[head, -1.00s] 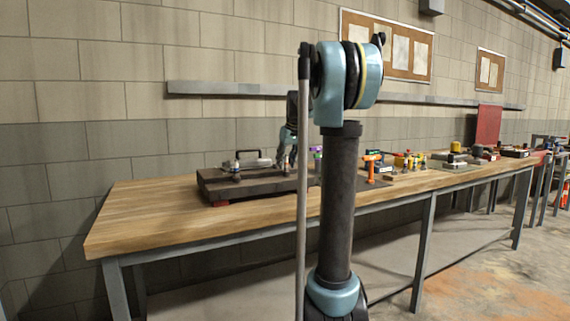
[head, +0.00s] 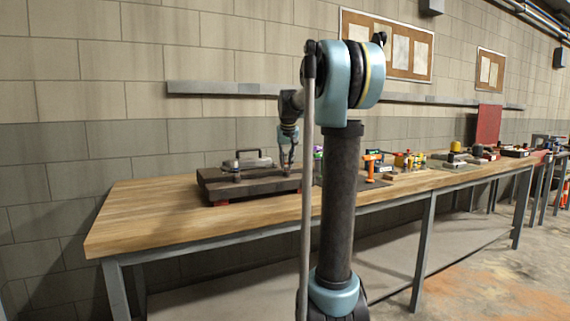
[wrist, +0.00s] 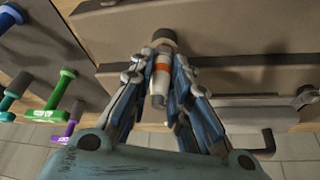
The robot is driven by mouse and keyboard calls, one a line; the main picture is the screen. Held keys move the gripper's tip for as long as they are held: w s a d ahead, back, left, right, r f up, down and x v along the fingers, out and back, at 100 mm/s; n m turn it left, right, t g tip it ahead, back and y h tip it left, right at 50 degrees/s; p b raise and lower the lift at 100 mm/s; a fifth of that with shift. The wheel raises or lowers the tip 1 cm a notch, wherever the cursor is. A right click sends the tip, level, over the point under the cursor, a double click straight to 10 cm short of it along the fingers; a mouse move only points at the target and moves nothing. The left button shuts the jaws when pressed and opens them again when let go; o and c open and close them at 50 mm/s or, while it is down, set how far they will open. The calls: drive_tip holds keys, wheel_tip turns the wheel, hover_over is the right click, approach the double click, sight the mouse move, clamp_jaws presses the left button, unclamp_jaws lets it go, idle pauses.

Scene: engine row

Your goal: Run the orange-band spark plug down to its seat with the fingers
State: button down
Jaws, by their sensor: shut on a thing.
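The orange-band spark plug (wrist: 161,68) is between my finger tips in the wrist view, white with an orange ring and a grey end toward the camera. My gripper (wrist: 159,62) is shut on it. Its far end meets a dark round collar (wrist: 164,36) at the brown engine block (wrist: 225,35); how deep it sits cannot be told. In the head view my gripper (head: 288,170) is low over the right part of the dark block (head: 250,187); the plug is too small to make out there.
Green-handled (wrist: 60,90) and purple-handled (wrist: 68,130) tools stand left of my gripper in the wrist view. An orange tool (head: 371,165) stands to the right on the bench (head: 150,215). The bench's left end is clear.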

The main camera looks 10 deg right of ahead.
drive_tip(key=m+h, duration=0.1)
drive_tip(key=m, duration=0.2)
drive_tip(key=m+g+h, duration=0.1)
drive_tip(key=m, duration=0.2)
drive_tip(key=shift+m, duration=0.3)
drive_tip(key=m+g+h, duration=0.1)
drive_tip(key=m, duration=0.2)
drive_tip(key=m+g, duration=0.1)
drive_tip(key=m, duration=0.2)
drive_tip(key=shift+f+h, duration=0.1)
drive_tip(key=shift+h, duration=0.3)
drive_tip(key=c, duration=1.4)
unclamp_jaws()
